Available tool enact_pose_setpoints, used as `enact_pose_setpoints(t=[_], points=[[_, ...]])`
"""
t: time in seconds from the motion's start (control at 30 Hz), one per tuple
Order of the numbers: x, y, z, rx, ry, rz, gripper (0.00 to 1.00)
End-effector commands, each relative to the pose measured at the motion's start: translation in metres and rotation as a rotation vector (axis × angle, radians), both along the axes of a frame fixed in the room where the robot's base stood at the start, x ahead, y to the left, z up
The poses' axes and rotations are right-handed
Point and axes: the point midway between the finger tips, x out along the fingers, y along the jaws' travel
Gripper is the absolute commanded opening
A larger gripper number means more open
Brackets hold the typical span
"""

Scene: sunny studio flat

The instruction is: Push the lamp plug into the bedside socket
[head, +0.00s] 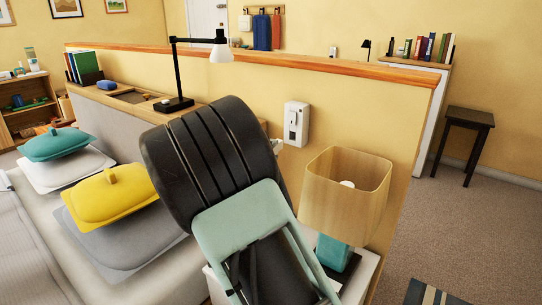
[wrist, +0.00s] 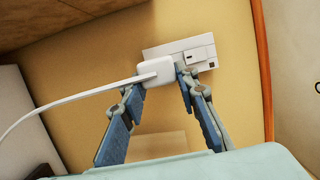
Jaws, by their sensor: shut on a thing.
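My gripper (wrist: 160,82) has its two blue fingers either side of the white lamp plug (wrist: 153,70) and is shut on it. A white cable (wrist: 90,95) runs from the plug to the left in the wrist view. The plug overlaps the left part of the white bedside socket (wrist: 202,54); I cannot tell whether it touches the plate or how deep it sits. In the head view the socket (head: 296,122) is on the yellow half-wall, and my arm hides most of the gripper. The bedside lamp (head: 345,190) has a tan shade and teal base.
The lamp stands on a white bedside table (head: 362,273), close right of my arm. A black desk lamp (head: 178,75) stands on the ledge behind. The bed with pillows (head: 125,237) is at left. Open carpet and a dark stool (head: 467,125) are at right.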

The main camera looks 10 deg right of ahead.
Motion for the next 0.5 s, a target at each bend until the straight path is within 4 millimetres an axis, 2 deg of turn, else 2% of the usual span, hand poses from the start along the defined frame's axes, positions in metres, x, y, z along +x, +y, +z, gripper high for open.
enact_pose_setpoints(t=[0.5], points=[[0.023, -0.023, -0.001, 0.0, -0.002, -0.001, 0.05]])
